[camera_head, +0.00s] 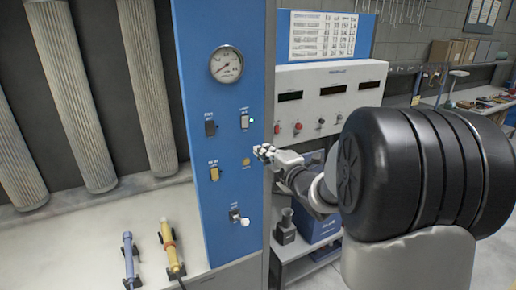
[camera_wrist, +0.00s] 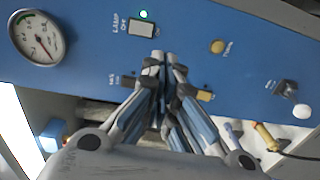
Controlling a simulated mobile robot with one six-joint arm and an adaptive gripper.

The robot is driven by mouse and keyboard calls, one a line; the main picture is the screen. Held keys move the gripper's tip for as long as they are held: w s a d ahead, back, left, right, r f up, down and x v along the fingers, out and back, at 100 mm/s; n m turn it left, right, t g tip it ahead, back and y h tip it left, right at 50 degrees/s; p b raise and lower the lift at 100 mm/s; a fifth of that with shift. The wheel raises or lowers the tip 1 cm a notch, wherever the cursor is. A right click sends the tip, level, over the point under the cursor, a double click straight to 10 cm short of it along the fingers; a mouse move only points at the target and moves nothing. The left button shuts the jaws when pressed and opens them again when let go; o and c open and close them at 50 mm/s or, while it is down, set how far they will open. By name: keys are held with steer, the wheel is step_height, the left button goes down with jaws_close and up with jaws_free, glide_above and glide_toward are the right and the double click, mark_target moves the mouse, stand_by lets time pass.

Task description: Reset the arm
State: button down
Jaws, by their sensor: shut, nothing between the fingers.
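My gripper (camera_head: 264,152) is shut and empty. In the head view it is held in front of the right edge of the blue control panel (camera_head: 222,110), beside a yellow round button. In the wrist view my gripper (camera_wrist: 160,62) points at the same panel, its closed fingertips just below the lamp switch (camera_wrist: 141,27). A green light (camera_wrist: 143,14) is lit beside that switch. My fingers partly hide the panel's middle. I cannot tell whether the fingertips touch the panel.
The panel carries a round gauge (camera_head: 226,64), a yellow switch (camera_head: 214,172) and a white-tipped lever (camera_head: 244,222). A blue tool (camera_head: 130,260) and a yellow torch-like tool (camera_head: 170,248) lie on the pale bench at left. A white instrument box (camera_head: 331,100) stands behind my arm.

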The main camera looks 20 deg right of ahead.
steer(key=shift+s, duration=0.4)
steer(key=shift+f, duration=0.1)
steer(key=s+a+f+m+g+b, duration=0.4)
steer(key=s+a+f+m, duration=0.2)
steer(key=s, duration=0.6)
steer(key=s+a+f+m+g+b, duration=0.4)
steer(key=s+f, duration=0.4)
steer(key=s, duration=0.3)
steer(key=s+a+f+m+g+b, duration=0.4)
steer(key=s+a+f+m+b, duration=0.2)
steer(key=s, duration=0.6)
steer(key=shift+s+a+f+m+g+h, duration=0.35)
steer(key=shift+a+f+m, duration=0.4)
steer(key=shift+m, duration=0.45)
